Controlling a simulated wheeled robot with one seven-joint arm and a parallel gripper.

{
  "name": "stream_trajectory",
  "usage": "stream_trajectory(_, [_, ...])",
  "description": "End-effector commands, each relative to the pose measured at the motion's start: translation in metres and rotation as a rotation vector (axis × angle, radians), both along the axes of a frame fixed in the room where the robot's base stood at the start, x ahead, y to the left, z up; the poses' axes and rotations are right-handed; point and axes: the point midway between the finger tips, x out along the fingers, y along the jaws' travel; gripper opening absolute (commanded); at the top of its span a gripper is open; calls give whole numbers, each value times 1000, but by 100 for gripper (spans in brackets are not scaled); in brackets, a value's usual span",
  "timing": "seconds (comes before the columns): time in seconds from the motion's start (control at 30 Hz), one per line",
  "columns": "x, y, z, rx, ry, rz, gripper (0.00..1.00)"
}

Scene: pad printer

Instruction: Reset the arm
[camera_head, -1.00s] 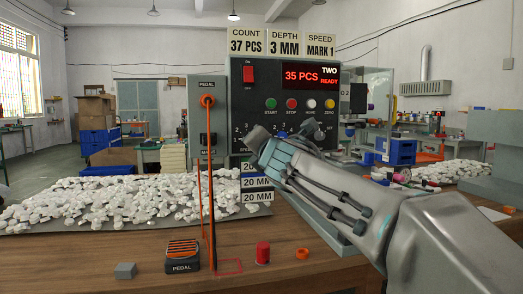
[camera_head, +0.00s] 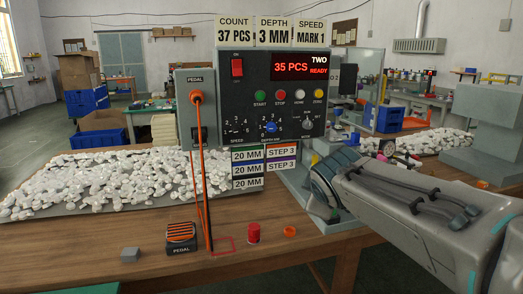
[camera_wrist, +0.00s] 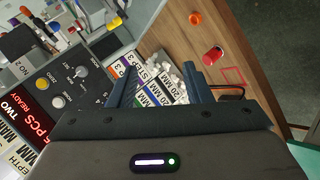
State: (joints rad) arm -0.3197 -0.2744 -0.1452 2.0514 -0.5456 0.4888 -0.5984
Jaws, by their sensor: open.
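My arm reaches in from the right in the head view, with its wrist end in front of the machine's lower right side. In the wrist view my gripper (camera_wrist: 162,88) has its two fingers wide apart and nothing between them. The pad printer's control panel (camera_head: 272,98) stands behind it, its display (camera_head: 301,67) reading 35 PCS, TWO, READY. The panel also shows in the wrist view (camera_wrist: 66,88) at the left. Labels reading 20 MM and STEP 3 (camera_head: 281,152) sit below the panel and appear beyond my fingers in the wrist view.
On the wooden table (camera_head: 140,270) are a foot pedal (camera_head: 180,236), a grey block (camera_head: 130,254), a red cylinder (camera_head: 253,232), an orange ring (camera_head: 290,231) and a red square outline (camera_head: 223,246). White pieces (camera_head: 100,185) lie heaped at left. An orange cable (camera_head: 203,160) hangs from the pedal socket.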

Motion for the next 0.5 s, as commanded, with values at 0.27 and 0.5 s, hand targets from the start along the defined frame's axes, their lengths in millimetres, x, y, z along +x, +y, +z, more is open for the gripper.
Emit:
stream_trajectory(0.27, [-108, -28, -17, 420, 309, -475, 45])
stream_trajectory(0.5, [-188, -25, -34, 662, 505, -836, 45])
